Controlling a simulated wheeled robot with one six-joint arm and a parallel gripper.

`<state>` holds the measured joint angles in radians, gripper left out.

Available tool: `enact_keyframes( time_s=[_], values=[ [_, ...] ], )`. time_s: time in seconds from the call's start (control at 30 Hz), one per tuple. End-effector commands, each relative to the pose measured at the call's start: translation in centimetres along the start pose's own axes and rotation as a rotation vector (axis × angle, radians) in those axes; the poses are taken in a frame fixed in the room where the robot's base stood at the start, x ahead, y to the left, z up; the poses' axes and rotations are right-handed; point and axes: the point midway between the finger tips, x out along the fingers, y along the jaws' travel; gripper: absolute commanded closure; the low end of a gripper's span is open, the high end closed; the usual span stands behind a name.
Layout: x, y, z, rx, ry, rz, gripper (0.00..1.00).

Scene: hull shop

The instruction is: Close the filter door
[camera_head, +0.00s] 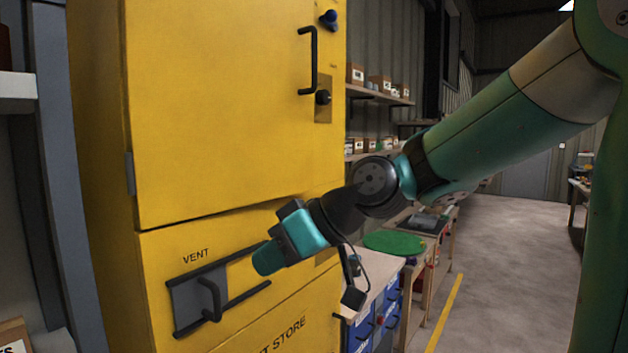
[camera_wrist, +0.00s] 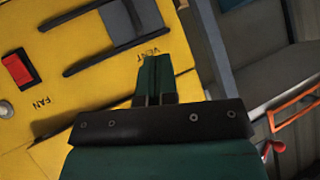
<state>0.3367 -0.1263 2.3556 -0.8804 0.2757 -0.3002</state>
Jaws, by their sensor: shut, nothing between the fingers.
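A tall yellow cabinet fills the left of the head view. Its upper yellow door (camera_head: 225,110) has a black bar handle (camera_head: 308,60) and a dark knob below it. The door looks about flush; I cannot tell whether a small gap is left. No label names a filter door in these views. My gripper (camera_head: 262,262) is in front of the lower panel, just right of the VENT slide. In the wrist view the green fingers (camera_wrist: 155,80) are together and empty, near the word VENT. I cannot tell whether they touch the panel.
A grey VENT slide plate (camera_head: 200,303) with a black handle sits between two black rails. The wrist view shows a red FAN switch (camera_wrist: 20,70). A workbench with a green disc (camera_head: 394,242) and blue drawers stands right of the cabinet. Floor (camera_head: 510,260) farther right is clear.

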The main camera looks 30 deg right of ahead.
Motion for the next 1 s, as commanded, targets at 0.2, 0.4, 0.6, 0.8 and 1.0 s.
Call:
enact_keyframes(
  time_s=[0.2, 0.4, 0.6, 0.8, 1.0],
  values=[
    [-8.0, 12.9, -4.7, -0.060, 0.455, 0.248, 1.00],
    [-14.6, 17.9, -5.4, -0.115, 0.658, 0.408, 1.00],
    [-15.6, 18.9, -6.5, -0.129, 0.698, 0.439, 1.00],
    [-13.1, 19.9, -9.1, -0.128, 0.695, 0.432, 1.00],
    [-10.1, 21.5, -11.9, -0.127, 0.694, 0.433, 1.00]
  ],
)
